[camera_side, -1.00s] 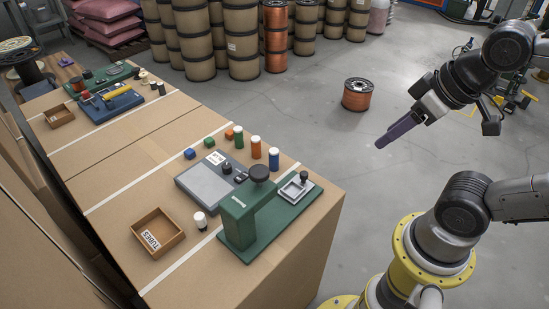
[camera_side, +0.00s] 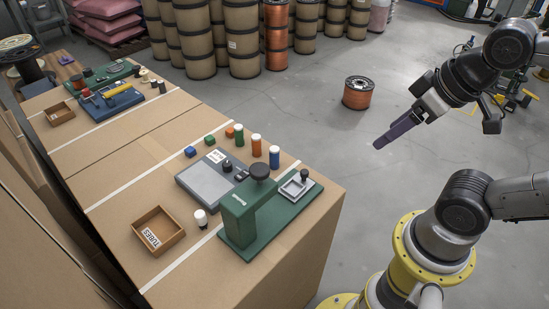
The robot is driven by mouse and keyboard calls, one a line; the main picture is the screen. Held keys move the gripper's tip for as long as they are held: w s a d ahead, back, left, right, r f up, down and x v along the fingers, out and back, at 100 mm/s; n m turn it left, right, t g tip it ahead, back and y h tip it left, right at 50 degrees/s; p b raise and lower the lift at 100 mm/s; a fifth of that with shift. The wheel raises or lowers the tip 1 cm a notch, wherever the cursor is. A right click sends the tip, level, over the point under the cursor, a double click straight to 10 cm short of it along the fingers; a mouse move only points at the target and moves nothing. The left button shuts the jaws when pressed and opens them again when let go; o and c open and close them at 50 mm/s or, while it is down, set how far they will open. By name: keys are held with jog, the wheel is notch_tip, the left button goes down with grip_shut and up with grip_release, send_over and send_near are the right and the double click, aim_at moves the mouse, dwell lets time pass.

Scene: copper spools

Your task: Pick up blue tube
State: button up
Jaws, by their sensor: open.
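The blue tube (camera_side: 274,158) stands upright with a white cap near the back right of the cardboard-topped table. It is to the right of an orange tube (camera_side: 256,146) and a green tube (camera_side: 239,135), which also have white caps. My gripper (camera_side: 378,144) has purple fingers and hangs in the air to the right of the table, well apart from the blue tube. It holds nothing that I can see. The gap between its fingers is hard to make out from this side.
A green press (camera_side: 240,222) stands in front of the tubes, beside a grey scale (camera_side: 205,182). Small blue (camera_side: 190,152), green (camera_side: 209,141) and orange (camera_side: 230,132) cubes sit behind the scale. A wooden box labelled TUBES (camera_side: 172,220) is at the left. A copper spool (camera_side: 357,93) stands on the floor.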

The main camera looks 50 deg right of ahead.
jog(key=w+a+r+n+y, duration=0.1)
jog(key=w+a+r+n, duration=0.1)
jog(key=w+r+n, duration=0.3)
jog(key=n+g+y, duration=0.2)
jog(key=n+g, duration=0.1)
jog(key=n, duration=0.2)
send_over(277, 149)
jog(key=s+d, duration=0.2)
jog(key=d, duration=0.1)
notch_tip(277, 149, down, 20)
jog(key=x, duration=0.7)
jog(key=shift+a, duration=0.3)
jog(key=shift+d+x, duration=0.2)
jog(key=shift+x, duration=2.55)
